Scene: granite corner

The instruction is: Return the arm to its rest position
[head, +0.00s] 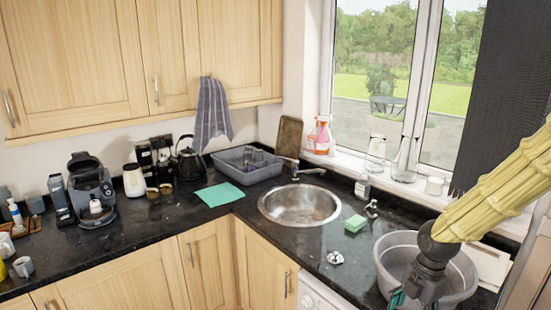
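My arm, in a yellow ribbed sleeve (495,190), reaches in from the right edge of the head view. It slopes down and left to my dark gripper (415,298) at the lower right. The gripper points downward in front of or over a grey round basin (462,283) on the counter. A teal part shows on its left side. The fingertips are cut off by the bottom edge of the picture, so their opening and anything between them are hidden. I cannot tell whether the gripper touches the basin.
A round steel sink (300,204) with a tap (306,171) lies left of the arm. A green sponge (355,223), a soap bottle (362,185) and glass bottles (404,160) stand near the window. The black counter (150,225) has bare room left of the sink.

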